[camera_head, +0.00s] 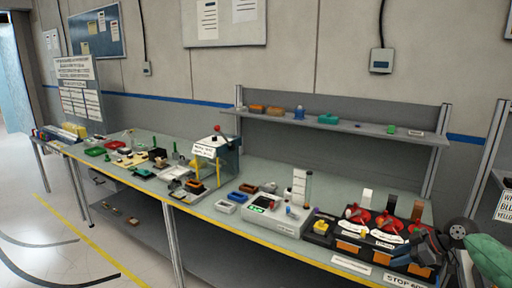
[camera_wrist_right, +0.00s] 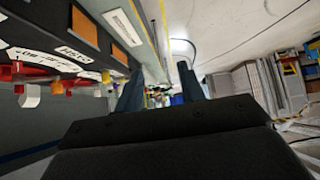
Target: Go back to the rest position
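The black dashboard module (camera_head: 320,239) stands at the right front of the workbench, with red round parts, white labels and orange panels on its front. My right gripper (camera_head: 412,246) is at the module's right end in the head view, partly overlapping it; I cannot tell whether they touch. In the right wrist view its two dark fingers (camera_wrist_right: 160,92) stand apart with nothing held between them. The module (camera_wrist_right: 75,40) also shows at the upper left there, beside the fingers. My left gripper is not in view.
The long workbench (camera_head: 262,172) carries a white device (camera_head: 275,218), a clear-sided stand with a red knob (camera_head: 216,128) and several small trays. A raised shelf (camera_head: 345,127) runs behind. Open floor (camera_head: 50,235) lies at the left, and a rack stands at the far right.

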